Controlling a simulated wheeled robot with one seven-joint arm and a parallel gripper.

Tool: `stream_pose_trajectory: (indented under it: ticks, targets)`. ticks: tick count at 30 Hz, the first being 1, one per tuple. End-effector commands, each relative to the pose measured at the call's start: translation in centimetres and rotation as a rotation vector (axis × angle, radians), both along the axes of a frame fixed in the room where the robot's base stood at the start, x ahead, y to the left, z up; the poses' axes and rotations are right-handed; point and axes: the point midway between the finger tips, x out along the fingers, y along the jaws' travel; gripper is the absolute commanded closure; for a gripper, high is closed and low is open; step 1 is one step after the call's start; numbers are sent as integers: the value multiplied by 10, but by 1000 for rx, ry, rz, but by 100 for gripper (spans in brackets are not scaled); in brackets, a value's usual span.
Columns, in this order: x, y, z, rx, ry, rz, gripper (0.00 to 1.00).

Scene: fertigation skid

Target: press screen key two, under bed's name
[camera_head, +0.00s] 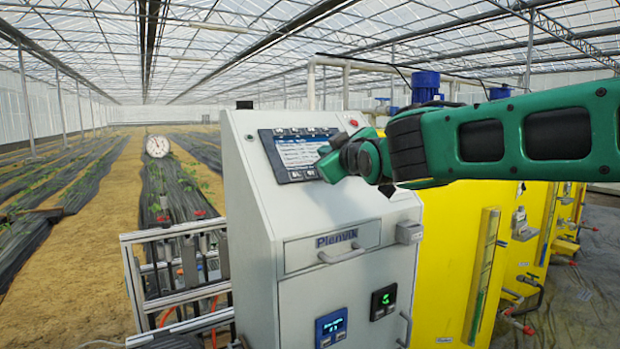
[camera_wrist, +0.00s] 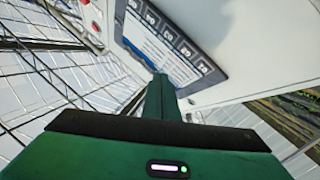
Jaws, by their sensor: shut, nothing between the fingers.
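The control screen (camera_head: 290,150) is a dark-framed panel with a lit blue and white display on the sloped top of the grey cabinet. In the wrist view the screen (camera_wrist: 155,45) shows tilted, with a row of several dark keys (camera_wrist: 168,34) along one edge. Key labels and the bed's name are too small to read, so I cannot tell which is key two. My gripper (camera_head: 328,168) is at the screen's lower right, hiding part of it. In the wrist view its shut, empty fingers (camera_wrist: 160,84) point at the screen; contact cannot be told.
The grey cabinet (camera_head: 262,225) has a red button (camera_head: 353,122), a drawer handle (camera_head: 342,254) and two small displays below. Yellow tanks (camera_head: 450,250) stand close on the right. A metal frame (camera_head: 165,290) with piping stands on the left. Planted rows lie behind.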

Motion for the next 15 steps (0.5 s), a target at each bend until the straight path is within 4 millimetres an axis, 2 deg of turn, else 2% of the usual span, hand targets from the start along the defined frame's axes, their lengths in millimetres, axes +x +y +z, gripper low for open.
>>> stream_pose_trajectory:
  ticks: [6,15]
  targets:
    - [16,10,-21,-1,2,0,100]
    - [27,18,-36,1,0,0,100]
